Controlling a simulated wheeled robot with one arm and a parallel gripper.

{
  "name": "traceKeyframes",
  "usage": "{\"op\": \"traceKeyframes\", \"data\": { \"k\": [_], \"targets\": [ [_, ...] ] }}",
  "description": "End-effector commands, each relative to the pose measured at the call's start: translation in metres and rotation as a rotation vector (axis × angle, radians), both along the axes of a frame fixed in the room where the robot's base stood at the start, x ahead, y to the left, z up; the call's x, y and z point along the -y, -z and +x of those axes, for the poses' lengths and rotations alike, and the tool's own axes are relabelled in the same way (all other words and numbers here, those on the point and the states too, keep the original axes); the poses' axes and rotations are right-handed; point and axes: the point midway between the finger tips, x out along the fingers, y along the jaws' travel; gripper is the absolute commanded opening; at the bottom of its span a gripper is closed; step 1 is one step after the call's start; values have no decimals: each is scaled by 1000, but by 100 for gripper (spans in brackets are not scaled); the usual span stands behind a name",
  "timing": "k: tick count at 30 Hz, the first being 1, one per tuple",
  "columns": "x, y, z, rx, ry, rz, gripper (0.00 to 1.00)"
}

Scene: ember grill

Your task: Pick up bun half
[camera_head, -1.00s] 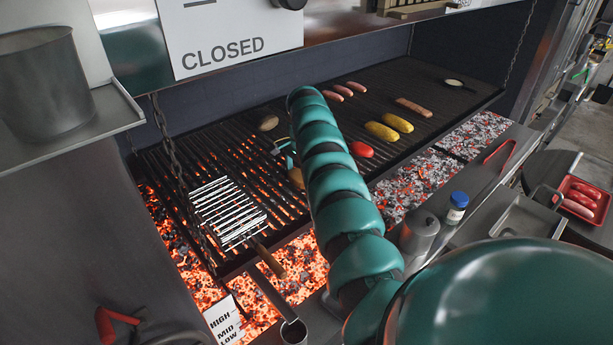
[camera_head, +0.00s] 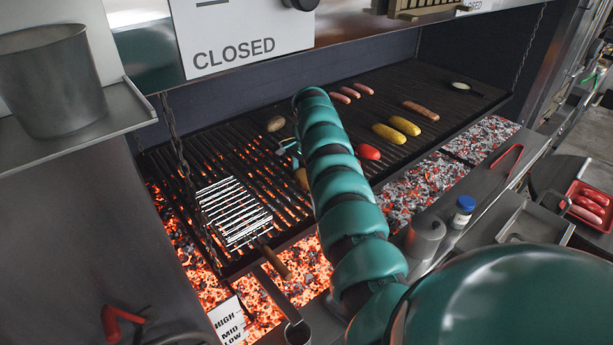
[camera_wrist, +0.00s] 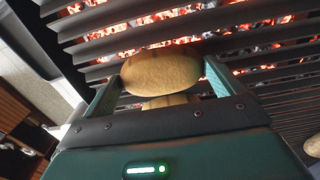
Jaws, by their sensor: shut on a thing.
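In the wrist view a tan, rounded bun half (camera_wrist: 163,72) sits between the two teal fingers of my gripper (camera_wrist: 165,74), which is shut on it. A second tan piece (camera_wrist: 165,101) shows just behind it, nearer the palm; I cannot tell whether it is separate. Dark grill bars and glowing coals lie beyond. In the head view my arm covers most of this area. A teal finger of my gripper (camera_head: 287,148) and part of a brown bun (camera_head: 302,178) show at the arm's left side. I cannot tell how far the held bun is above the bars.
A brown oval item (camera_head: 276,124) lies farther back on the grill. A wire grill basket (camera_head: 233,211) lies left. A red item (camera_head: 369,152), yellow corn (camera_head: 389,133) and sausages lie right of my arm. A hanging chain (camera_head: 181,150) runs down at the left.

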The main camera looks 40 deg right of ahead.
Motion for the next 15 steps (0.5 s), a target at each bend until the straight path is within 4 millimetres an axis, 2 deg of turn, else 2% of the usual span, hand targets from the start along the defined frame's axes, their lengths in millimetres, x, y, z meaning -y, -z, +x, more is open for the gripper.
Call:
{"op": "traceKeyframes", "data": {
  "k": [15],
  "targets": [
    [2,-36,0,4,2,0,72]
  ]
}}
